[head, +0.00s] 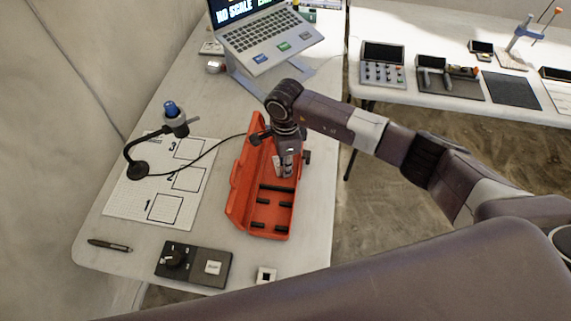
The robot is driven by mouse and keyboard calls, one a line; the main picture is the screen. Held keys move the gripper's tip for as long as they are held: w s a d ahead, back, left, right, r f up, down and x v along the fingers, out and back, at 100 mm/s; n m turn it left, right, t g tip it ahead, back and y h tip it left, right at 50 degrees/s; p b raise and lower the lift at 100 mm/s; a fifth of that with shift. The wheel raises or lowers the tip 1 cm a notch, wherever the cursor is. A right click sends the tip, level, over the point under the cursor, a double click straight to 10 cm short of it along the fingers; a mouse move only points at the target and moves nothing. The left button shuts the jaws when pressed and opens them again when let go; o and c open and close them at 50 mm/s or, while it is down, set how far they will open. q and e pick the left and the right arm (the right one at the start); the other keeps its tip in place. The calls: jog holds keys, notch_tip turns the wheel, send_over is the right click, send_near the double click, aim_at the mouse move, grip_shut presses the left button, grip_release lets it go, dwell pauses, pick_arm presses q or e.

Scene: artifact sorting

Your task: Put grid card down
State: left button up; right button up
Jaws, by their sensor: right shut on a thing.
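My right gripper (287,170) reaches in from the right and points down over the upper part of the open red case (272,222). It is shut on the grid card, of which only a small pale patch (284,166) seems to show at the fingers. The fingers hide most of it, and I cannot tell whether it touches the case. My left gripper is not in view.
A white sheet with numbered squares (135,197) lies left of the case, with a black lamp-like stand (138,171) on it. A black control box (193,265), a pen (110,246) and a laptop (262,35) share the table. Bare tabletop (318,200) lies right of the case.

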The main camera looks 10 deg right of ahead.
jog(key=o, duration=0.8)
jog(key=shift+f, duration=0.1)
jog(key=shift+o, duration=0.2)
jog(key=shift+r, duration=0.5)
notch_tip(320, 180, up, 11)
jog(key=b, duration=0.2)
jog(key=shift+r+b, duration=0.2)
jog(key=shift+b, duration=0.1)
jog(key=shift+s+f, duration=0.15)
